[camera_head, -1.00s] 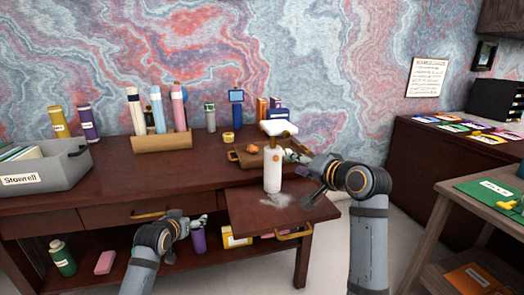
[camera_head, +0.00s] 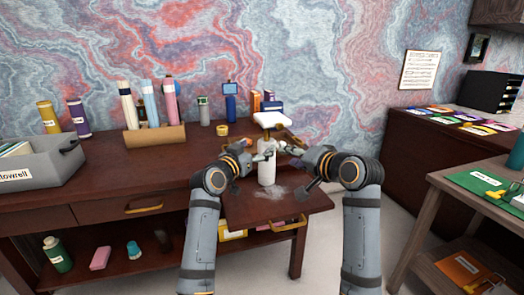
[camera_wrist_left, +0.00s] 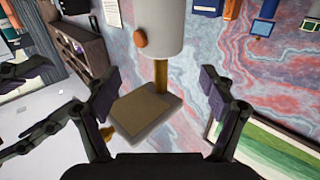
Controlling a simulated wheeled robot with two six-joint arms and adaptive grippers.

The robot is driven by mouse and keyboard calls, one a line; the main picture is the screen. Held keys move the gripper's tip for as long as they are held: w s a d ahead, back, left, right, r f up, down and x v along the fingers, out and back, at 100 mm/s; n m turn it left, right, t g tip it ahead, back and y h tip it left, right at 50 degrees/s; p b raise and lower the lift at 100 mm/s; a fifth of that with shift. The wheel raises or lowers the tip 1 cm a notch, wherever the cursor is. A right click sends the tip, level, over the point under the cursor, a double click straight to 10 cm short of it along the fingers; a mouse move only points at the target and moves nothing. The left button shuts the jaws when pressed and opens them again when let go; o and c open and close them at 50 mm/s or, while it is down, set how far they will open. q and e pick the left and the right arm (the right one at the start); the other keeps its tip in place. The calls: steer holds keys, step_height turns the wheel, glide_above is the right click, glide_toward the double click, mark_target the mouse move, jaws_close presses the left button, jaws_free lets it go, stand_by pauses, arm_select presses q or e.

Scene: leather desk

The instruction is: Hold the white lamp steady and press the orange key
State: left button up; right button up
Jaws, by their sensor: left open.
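The white lamp (camera_head: 267,173) stands upright on the lower brown surface, with a flat white head on a short yellow neck. In the left wrist view the lamp (camera_wrist_left: 172,22) appears upside down, and its orange key (camera_wrist_left: 140,38) shows on the body. My left gripper (camera_head: 258,157) is at the lamp's left side in the head view. In the left wrist view its fingers (camera_wrist_left: 158,88) are spread, with the neck and head appearing between them. My right gripper (camera_head: 290,149) is close to the lamp's right side. Its dark fingers look spread and apart from the lamp.
A blue bottle (camera_head: 231,108) and a yellow jar (camera_head: 222,130) stand near the lamp. A side table (camera_head: 450,185) is at right. The desk's middle left is clear.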

mark_target(266, 170)
arm_select(q)
step_height(266, 170, down, 6)
steer(key=f, duration=0.1)
steer(key=x, duration=0.7)
steer(key=shift+w+r, duration=0.3)
steer(key=shift+r, duration=0.05)
steer(key=shift+d, duration=0.1)
steer(key=shift+c, duration=0.2)
steer(key=c, duration=1.6)
arm_select(e)
steer(key=shift+c, duration=0.2)
jaws_close()
arm_select(q)
steer(key=shift+f, duration=0.1)
